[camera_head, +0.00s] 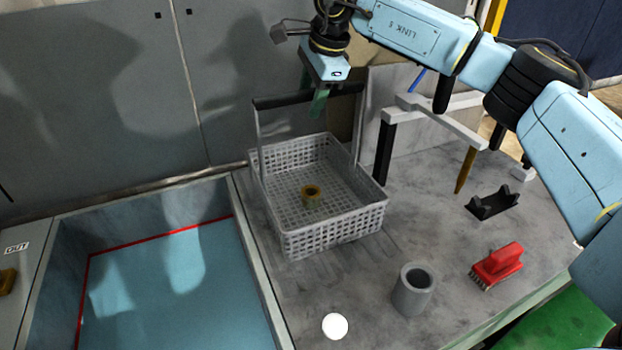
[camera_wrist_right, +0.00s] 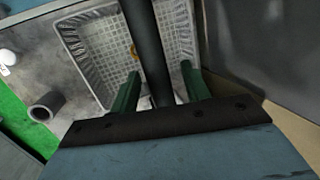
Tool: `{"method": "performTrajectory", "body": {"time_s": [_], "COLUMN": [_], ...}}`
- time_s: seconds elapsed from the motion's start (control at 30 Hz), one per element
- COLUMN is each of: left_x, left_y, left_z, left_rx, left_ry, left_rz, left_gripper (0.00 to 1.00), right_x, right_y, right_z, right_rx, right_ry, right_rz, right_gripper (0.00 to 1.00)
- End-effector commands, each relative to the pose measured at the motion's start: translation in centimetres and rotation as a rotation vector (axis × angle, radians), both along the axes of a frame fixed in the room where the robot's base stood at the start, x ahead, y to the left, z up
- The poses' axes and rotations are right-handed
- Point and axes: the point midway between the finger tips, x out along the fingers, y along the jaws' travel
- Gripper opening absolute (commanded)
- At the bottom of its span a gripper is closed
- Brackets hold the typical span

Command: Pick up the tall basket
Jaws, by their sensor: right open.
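The tall basket (camera_head: 335,230) is a grey lattice basket with a tall upright handle and a dark grip bar (camera_head: 285,101). It stands on the grey table with a small yellow-brown ring-shaped part inside. My right gripper (camera_head: 319,103) is above the basket at the handle's bar. In the right wrist view its two green fingers (camera_wrist_right: 161,90) are open, one on each side of the dark bar (camera_wrist_right: 148,50). Below them the basket (camera_wrist_right: 104,62) shows. I cannot tell whether the fingers touch the bar. My left gripper is not in view.
A grey hollow cylinder (camera_head: 412,290), a white ball (camera_head: 335,326), a red brush (camera_head: 497,265) and a black cradle (camera_head: 492,204) are on the table (camera_head: 440,240). A grey-and-black stand (camera_head: 385,150) is right of the basket. A blue-floored basin (camera_head: 180,290) lies left.

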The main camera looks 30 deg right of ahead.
Motion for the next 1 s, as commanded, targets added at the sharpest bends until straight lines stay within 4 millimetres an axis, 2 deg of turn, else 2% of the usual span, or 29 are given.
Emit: {"method": "performTrajectory", "body": {"time_s": [0.1,0.43,1.0], "left_x": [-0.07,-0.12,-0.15], "left_y": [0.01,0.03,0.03], "left_z": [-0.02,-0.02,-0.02], "left_rx": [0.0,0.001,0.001], "left_ry": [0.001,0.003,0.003], "left_rz": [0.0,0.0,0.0], "left_gripper": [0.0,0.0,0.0], "right_x": [0.0,-0.01,-0.01], "right_y": [0.01,0.0,0.0], "right_z": [0.01,0.05,0.09], "right_rx": [0.0,0.0,0.002], "right_ry": [0.0,0.0,-0.001], "right_rz": [0.0,0.0,-0.003], "right_gripper": [0.44,0.01,0.0]}}
